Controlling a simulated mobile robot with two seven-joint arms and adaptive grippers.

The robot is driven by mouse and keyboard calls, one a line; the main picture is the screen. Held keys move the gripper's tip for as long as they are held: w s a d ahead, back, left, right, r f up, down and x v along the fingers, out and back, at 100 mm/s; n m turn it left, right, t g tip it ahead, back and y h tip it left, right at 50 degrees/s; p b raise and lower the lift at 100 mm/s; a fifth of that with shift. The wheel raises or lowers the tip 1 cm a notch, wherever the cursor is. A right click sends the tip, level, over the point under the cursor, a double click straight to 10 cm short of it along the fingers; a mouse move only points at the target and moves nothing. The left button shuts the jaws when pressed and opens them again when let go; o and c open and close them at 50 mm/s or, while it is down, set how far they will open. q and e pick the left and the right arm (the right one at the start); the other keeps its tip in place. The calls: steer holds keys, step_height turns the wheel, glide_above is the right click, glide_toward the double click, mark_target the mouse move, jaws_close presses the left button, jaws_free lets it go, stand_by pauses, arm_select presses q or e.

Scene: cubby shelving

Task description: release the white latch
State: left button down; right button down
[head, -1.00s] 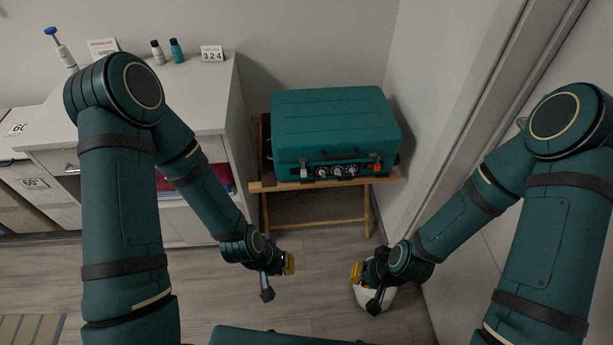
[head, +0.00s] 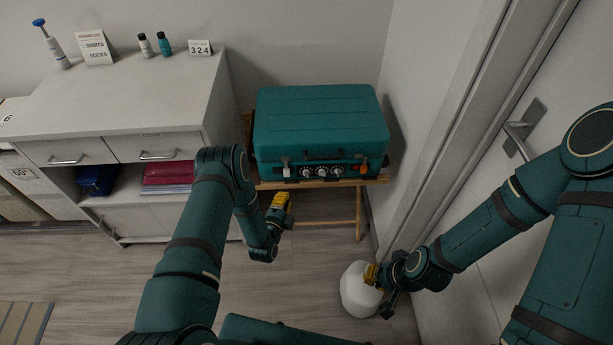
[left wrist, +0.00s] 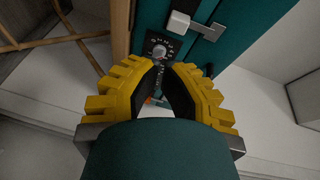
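The teal case (head: 320,120) stands closed on a wooden stand. On its front face, the white latch (head: 287,170) is at the left. It also shows in the left wrist view (left wrist: 180,22) as a white block beside a metal bracket, at the top. My left gripper (head: 281,201) is below and in front of the case's left side, apart from the latch. In the left wrist view its yellow fingers (left wrist: 168,66) are open with a narrow gap, nothing between them. My right gripper (head: 371,274) is low at the right; its opening cannot be made out.
Several dials (head: 321,172) and an orange latch (head: 363,169) are on the case front. The wooden stand (head: 320,184) is below. A white cabinet (head: 160,105) is at left. A white rounded object (head: 357,290) is on the floor by my right gripper. A wall and door are at right.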

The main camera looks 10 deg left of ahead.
mark_target(298, 170)
arm_select(q)
steer(key=shift+w+d+m+t, duration=0.25)
steer(key=shift+m+t, duration=0.35)
steer(key=shift+m, duration=0.4)
arm_select(e)
steer(key=shift+w+d, duration=0.15)
steer(key=shift+d, duration=0.2)
